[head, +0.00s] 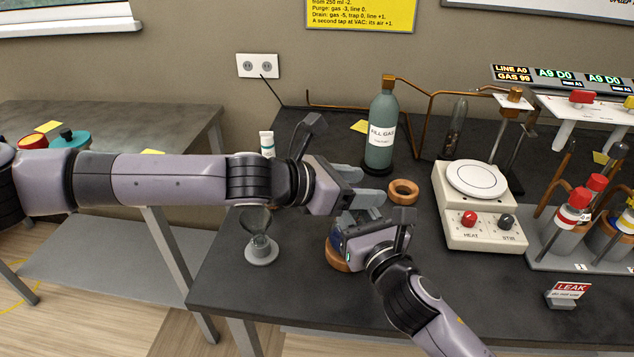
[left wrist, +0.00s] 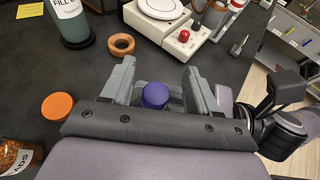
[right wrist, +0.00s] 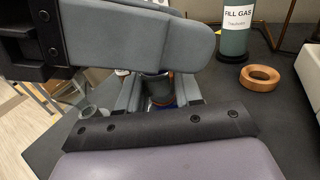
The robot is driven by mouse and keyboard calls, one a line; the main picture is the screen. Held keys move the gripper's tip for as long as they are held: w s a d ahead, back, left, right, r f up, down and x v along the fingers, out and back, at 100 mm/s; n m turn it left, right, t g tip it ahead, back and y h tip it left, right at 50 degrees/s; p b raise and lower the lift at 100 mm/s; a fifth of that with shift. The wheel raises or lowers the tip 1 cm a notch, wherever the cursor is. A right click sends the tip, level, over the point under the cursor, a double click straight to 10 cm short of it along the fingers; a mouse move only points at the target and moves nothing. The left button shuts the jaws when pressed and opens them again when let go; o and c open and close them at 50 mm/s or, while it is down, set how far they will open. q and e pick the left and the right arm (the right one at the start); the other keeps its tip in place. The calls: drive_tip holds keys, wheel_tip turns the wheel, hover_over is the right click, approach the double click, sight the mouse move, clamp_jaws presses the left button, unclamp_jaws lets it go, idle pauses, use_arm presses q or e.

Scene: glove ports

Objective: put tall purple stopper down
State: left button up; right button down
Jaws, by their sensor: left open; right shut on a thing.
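The tall purple stopper (left wrist: 156,95) shows in the left wrist view, between the spread fingers of my left gripper (left wrist: 158,78). My left gripper (head: 372,187) is open, just above and behind my right gripper (head: 358,218) in the head view. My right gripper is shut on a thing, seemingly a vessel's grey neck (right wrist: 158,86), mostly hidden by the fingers. Something dark blue (head: 336,240) shows beside it, above a cork ring (head: 336,260). The stopper is hidden in the head view, and I cannot tell whether it sits in a neck.
A glass funnel-like piece on a grey base (head: 261,252) stands left of my right gripper. Behind are the fill gas bottle (head: 380,135) and an empty cork ring (head: 403,191). A hotplate (head: 480,215) and a rack (head: 590,262) stand right.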

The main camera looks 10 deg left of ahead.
use_arm(q)
drive_tip(key=v, duration=1.1)
drive_tip(key=shift+a, duration=0.1)
use_arm(e)
drive_tip(key=c, duration=0.7)
unclamp_jaws()
use_arm(q)
drive_tip(key=shift+f, duration=0.1)
use_arm(e)
drive_tip(key=shift+s+d, duration=0.1)
